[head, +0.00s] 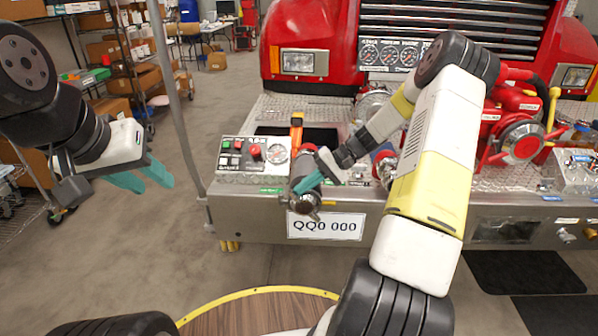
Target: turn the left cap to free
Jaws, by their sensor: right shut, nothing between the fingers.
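The left cap (305,204) is a dark metallic round cap on the front end of a short pipe at the bumper's left part. My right gripper (310,182) has come over it from the right. Its teal fingertips are shut with nothing held, just above the cap's top; I cannot tell if they touch it. My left gripper (148,180) is far to the left, in the air, open and empty, its teal fingers apart. The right arm hides part of the bumper's middle.
A control panel (240,154) with buttons and a gauge is left of the cap. An orange handle (296,128) rises behind it. A "QQ0 000" plate (325,226) sits below. A grey pole (172,95) stands between my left gripper and the bumper. A red valve (520,139) is right.

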